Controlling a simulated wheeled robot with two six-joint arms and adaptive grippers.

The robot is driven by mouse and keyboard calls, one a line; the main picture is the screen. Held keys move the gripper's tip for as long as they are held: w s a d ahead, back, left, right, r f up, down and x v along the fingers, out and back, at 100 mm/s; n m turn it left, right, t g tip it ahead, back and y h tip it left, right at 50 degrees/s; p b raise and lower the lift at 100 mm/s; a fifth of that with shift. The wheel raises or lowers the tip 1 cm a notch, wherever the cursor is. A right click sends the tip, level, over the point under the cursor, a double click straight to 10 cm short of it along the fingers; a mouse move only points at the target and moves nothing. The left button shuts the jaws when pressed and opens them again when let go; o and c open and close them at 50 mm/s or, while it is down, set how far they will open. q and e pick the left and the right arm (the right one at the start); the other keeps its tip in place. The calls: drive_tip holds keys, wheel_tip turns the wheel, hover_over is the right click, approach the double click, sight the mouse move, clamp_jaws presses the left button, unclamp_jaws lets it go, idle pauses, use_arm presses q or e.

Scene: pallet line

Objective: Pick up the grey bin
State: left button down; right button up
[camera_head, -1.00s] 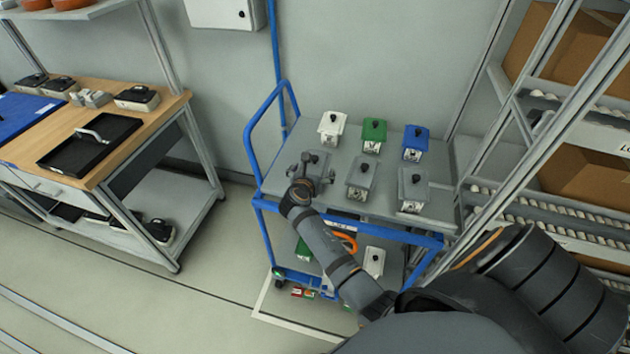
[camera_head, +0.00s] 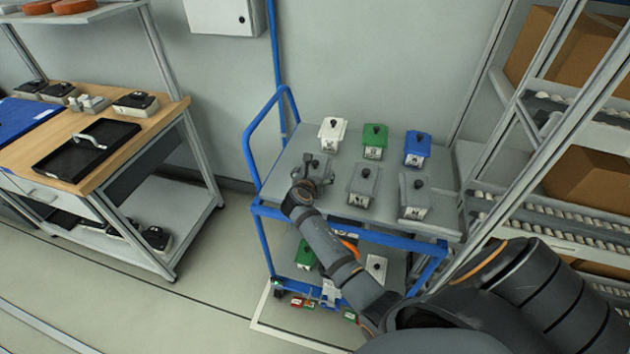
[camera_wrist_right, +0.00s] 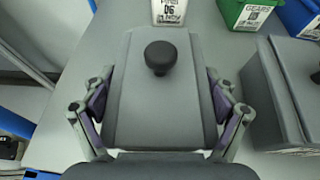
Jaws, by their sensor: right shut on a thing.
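Three grey bins with black knobs stand in the front row on the blue-framed cart. My right gripper (camera_head: 312,186) is at the left one, the grey bin (camera_head: 315,163). In the right wrist view this grey bin (camera_wrist_right: 160,100) lies between the two fingers of my right gripper (camera_wrist_right: 160,108), which press on its sides; its dark knob points up. The middle grey bin (camera_head: 363,184) and the right grey bin (camera_head: 415,195) stand apart from the gripper. The arm hides part of the held bin's front, and I cannot tell whether it touches the cart top. My left gripper is not in view.
A white bin (camera_head: 332,133), a green bin (camera_head: 375,142) and a blue bin (camera_head: 417,148) stand behind the grey row. The cart's blue handle (camera_head: 248,150) rises at the left. A roller rack (camera_head: 540,215) stands at the right, a workbench (camera_head: 150,122) at the left.

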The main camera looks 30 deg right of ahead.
sight(314, 166)
drive_tip(key=shift+r, duration=0.25)
wheel_tip(314, 166, up, 2)
drive_tip(key=shift+w+r, duration=0.1)
drive_tip(key=shift+r, duration=0.15)
drive_tip(key=s+r, duration=0.1)
drive_tip(key=r, duration=0.1)
drive_tip(key=s+d+r, duration=0.1)
drive_tip(key=s+r, duration=0.1)
drive_tip(key=s+d+r, duration=0.1)
drive_tip(key=r, duration=0.1)
drive_tip(key=shift+s+p, duration=0.2)
drive_tip(key=shift+p, duration=0.15)
drive_tip(key=s+d+r, duration=0.3)
drive_tip(key=s, duration=0.4)
drive_tip(key=shift+s+d+r, duration=0.3)
drive_tip(key=shift+s, duration=0.05)
drive_tip(key=shift+s+r, duration=0.2)
drive_tip(key=shift+s, duration=0.15)
drive_tip(key=shift+d, duration=0.1)
